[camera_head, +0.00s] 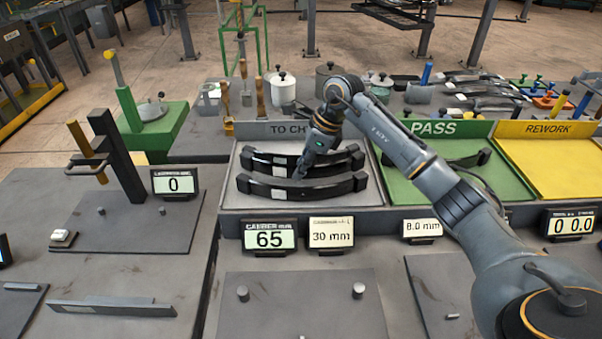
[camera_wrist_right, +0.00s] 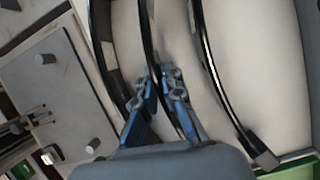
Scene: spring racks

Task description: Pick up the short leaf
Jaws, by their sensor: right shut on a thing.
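Several dark curved leaves lie side by side in the grey TO CHECK tray (camera_head: 228,196). The front leaf (camera_head: 255,188) and the back leaf (camera_head: 262,156) show in the head view. My right gripper (camera_head: 299,174) reaches down into the tray among them. In the right wrist view its blue-linked fingers (camera_wrist_right: 165,75) are closed on the middle leaf (camera_wrist_right: 148,30), with one leaf (camera_wrist_right: 98,30) to the left and another (camera_wrist_right: 213,75) to the right. The fingers and wrist hide part of the middle leaf. I cannot tell from these views which leaf is shortest. My left gripper is not in view.
The green PASS tray (camera_head: 405,195), holding a dark leaf (camera_head: 480,158), is to the right, under my right forearm. The yellow REWORK tray (camera_head: 545,170) is beyond it. Displays reading 65 (camera_head: 270,238) and 30 mm (camera_head: 331,236) stand before the TO CHECK tray. Pots and tools crowd behind.

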